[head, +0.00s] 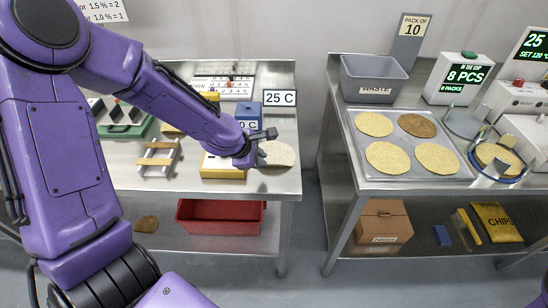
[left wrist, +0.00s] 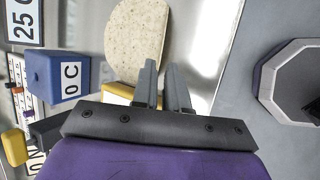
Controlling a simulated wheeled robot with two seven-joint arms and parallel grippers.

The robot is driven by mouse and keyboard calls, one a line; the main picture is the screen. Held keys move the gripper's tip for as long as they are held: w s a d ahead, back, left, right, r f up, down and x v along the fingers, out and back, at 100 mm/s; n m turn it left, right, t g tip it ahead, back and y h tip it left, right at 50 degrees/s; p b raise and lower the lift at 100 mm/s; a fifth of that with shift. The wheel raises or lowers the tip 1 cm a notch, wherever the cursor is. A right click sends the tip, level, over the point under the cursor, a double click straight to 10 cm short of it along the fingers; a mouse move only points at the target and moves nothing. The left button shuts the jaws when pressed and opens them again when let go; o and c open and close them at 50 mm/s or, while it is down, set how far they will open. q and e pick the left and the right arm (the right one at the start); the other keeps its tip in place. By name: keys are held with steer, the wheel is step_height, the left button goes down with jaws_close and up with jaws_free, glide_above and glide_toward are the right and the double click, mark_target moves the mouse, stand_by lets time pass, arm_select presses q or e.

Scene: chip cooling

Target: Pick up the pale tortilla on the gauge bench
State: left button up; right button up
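The pale tortilla (head: 278,153) lies on the left steel bench, the gauge bench, near its right front corner. My left gripper (head: 266,146) is at the tortilla's left edge in the head view. My right gripper is not in view.
A blue 0 C block (left wrist: 57,77) and a 25 C sign (head: 280,97) stand close by the gripper. A yellow-based box (head: 222,172) sits left of the tortilla. The right bench has a tray (head: 360,168) of tortillas and a grey waste bin (head: 375,90).

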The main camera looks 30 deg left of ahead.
mark_target(268, 171)
arm_select(q)
steer(key=x, duration=0.5)
steer(key=shift+w+f, duration=0.25)
steer(key=shift+w, duration=0.1)
steer(key=shift+s+d+r, duration=0.1)
jaws_close()
steer(key=shift+r, duration=0.1)
